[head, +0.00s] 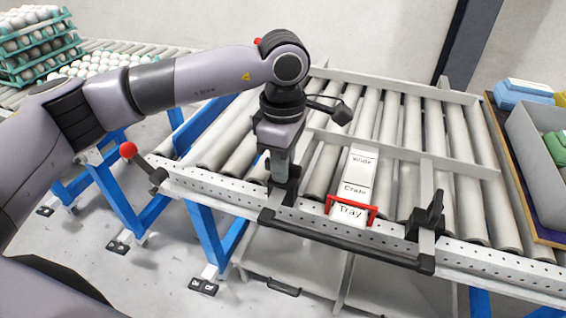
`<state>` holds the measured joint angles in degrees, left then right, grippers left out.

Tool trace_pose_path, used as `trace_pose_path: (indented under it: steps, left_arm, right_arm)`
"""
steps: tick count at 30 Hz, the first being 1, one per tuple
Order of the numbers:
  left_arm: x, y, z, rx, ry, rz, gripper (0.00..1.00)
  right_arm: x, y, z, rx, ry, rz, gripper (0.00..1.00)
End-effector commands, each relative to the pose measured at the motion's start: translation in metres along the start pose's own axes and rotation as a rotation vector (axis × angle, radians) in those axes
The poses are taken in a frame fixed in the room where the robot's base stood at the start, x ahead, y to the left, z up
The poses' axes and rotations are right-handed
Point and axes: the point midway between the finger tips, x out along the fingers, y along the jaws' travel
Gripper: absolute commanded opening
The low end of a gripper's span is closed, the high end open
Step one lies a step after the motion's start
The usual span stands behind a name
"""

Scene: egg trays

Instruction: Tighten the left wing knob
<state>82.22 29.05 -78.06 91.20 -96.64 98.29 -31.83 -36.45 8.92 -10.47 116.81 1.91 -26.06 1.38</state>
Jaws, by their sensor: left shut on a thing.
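The left wing knob (291,184) is a black piece on a bracket at the conveyor's front rail. It is mostly hidden by my left gripper (279,180), which points down and is shut on it. A matching right wing knob (430,213) stands upright further right on the rail, with nothing touching it. A label strip between them reads Wide, Crate and Tray; a red frame (373,213) surrounds Tray (349,211). My right gripper is not in view.
A lever with a red ball (128,150) stands at the rail's left. Egg trays (48,67) are stacked at the back left. A grey bin (527,135) and a blue pack (524,93) are at the right. The rollers (410,125) behind the rail are bare.

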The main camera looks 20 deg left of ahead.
Motion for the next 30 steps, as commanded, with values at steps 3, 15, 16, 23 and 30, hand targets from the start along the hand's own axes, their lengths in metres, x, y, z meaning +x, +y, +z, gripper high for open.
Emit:
trace_pose_path:
  steps: [3, 15, 16, 23, 30]
  left_arm:
    - [-0.002, 0.001, 0.000, 0.003, -0.002, 0.005, 0.00]
    - [-0.001, 0.001, 0.000, 0.001, -0.001, 0.003, 0.42]
    - [-0.001, 0.000, 0.000, 0.001, -0.001, 0.003, 0.42]
    - [-0.023, 0.001, 0.000, 0.001, -0.001, 0.006, 0.42]
    - [-0.061, 0.001, 0.001, 0.002, -0.002, 0.005, 0.42]
  right_arm:
    - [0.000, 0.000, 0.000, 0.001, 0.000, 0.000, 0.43]
    - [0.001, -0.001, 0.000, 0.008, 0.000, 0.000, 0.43]
    - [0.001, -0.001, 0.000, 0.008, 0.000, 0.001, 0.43]
    - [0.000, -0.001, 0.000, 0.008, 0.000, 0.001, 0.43]
    - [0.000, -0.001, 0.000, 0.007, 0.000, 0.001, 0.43]
